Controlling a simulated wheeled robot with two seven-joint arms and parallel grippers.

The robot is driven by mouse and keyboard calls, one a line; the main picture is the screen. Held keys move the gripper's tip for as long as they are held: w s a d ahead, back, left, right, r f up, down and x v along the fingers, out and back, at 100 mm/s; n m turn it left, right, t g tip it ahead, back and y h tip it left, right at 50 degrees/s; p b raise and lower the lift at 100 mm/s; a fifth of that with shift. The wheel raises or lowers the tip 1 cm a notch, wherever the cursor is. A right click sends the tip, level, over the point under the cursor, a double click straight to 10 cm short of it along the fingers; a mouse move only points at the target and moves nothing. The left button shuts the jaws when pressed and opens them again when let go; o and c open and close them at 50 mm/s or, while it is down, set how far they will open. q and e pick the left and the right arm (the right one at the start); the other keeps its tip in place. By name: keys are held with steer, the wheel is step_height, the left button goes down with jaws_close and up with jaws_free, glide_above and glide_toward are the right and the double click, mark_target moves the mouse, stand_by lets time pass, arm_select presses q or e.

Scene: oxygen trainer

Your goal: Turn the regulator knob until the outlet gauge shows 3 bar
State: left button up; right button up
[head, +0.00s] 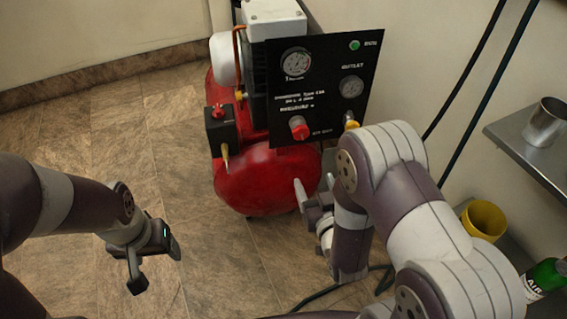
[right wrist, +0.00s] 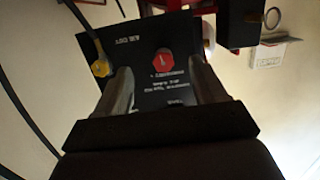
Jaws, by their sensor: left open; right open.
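The red regulator knob (head: 298,127) sits low on the black panel (head: 318,100). The outlet gauge (head: 351,87) is at the panel's right under its label; its needle is too small to read. My right gripper (head: 308,210) is open, in front of the red tank and lower than the knob in the head view. In the right wrist view, the panel appears upside down and the red knob (right wrist: 163,63) shows between the two fingers (right wrist: 158,72), apart from them. My left gripper (head: 155,262) is open and empty over the floor at left.
A second gauge (head: 296,64) and green light (head: 355,45) are on the panel. A yellow fitting (head: 351,122) sits at its lower right, near my right arm. The red compressor tank (head: 255,180) stands below. A metal shelf (head: 510,130) and yellow cup (head: 484,219) are at right.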

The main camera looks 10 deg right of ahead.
mark_target(302, 134)
steer(key=shift+t, duration=0.9)
steer(key=w+r+b, duration=0.1)
steer(key=w, duration=0.3)
steer(key=w+r+b, duration=0.1)
steer(key=w, duration=0.3)
steer(key=w+r+b, duration=0.1)
steer(key=w+b, duration=0.1)
steer(key=w, duration=0.3)
steer(key=shift+a, duration=0.1)
steer(key=shift+w+r, duration=0.15)
steer(key=c, duration=1.1)
